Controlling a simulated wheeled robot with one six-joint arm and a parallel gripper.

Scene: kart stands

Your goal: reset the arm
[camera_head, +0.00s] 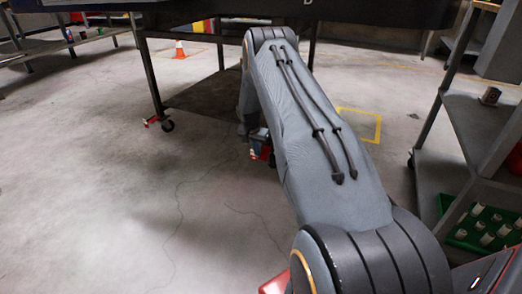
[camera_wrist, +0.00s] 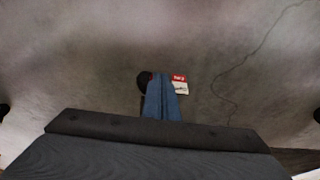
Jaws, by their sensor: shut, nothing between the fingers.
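My gripper (camera_wrist: 161,92) shows in the wrist view as two blue-grey fingers, together with nothing between them. It points down over bare concrete floor. A small red and white item (camera_wrist: 180,85) and a dark round shape show beside and behind the fingertips; I cannot tell whether they touch. In the head view my arm reaches forward from the lower right, bends at the top, and hides most of its far end. I cannot clearly make out the gripper there.
A dark-topped table (camera_head: 240,12) on wheeled legs stands ahead, with a lower shelf (camera_head: 205,100). A grey shelf stand (camera_head: 475,115) at the right has a can (camera_head: 490,95) and a green crate (camera_head: 455,222). An orange cone (camera_head: 180,50) stands behind. Left floor is clear.

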